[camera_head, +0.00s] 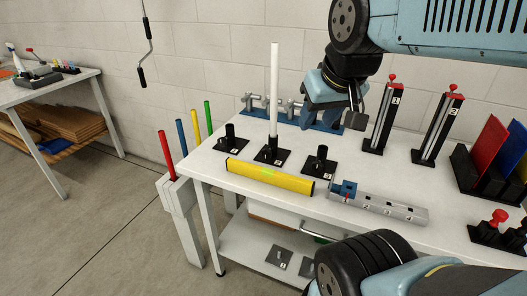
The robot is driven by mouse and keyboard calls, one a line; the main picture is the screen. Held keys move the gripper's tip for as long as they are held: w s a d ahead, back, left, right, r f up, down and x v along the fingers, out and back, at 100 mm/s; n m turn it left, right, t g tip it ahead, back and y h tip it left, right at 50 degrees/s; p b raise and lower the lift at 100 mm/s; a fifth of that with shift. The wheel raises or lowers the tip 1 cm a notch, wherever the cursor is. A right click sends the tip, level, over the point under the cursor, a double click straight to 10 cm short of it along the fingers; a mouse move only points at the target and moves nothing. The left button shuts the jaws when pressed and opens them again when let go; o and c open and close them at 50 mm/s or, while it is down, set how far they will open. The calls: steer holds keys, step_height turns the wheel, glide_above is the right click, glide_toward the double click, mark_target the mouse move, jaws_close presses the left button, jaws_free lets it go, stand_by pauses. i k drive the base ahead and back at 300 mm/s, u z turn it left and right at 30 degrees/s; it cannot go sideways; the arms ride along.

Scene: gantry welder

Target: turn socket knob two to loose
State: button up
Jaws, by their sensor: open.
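Three black sockets on square base plates stand in a row on the white table: a left one (229,142), a middle one (271,153) and a right one (319,166). Each plate bears a small white label, too small to read surely. A tall white rod (274,85) stands upright in the middle socket. The knobs are too small to tell their setting. My gripper (352,112) is open and hangs above the back of the table, right of the white rod and behind the right socket, apart from all three. My arm partly hides it.
A yellow level (268,177) lies in front of the sockets, beside a grey rail with a blue block (345,190). A blue rack (295,115) stands behind. Two red-topped posts (384,118) stand right of my gripper. Coloured rods (183,138) stand off the table's left end.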

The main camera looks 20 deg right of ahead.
mark_target(266, 153)
steer(key=z, duration=1.25)
steer(key=k, duration=1.2)
steer(key=i, duration=0.85)
steer(key=u, duration=0.1)
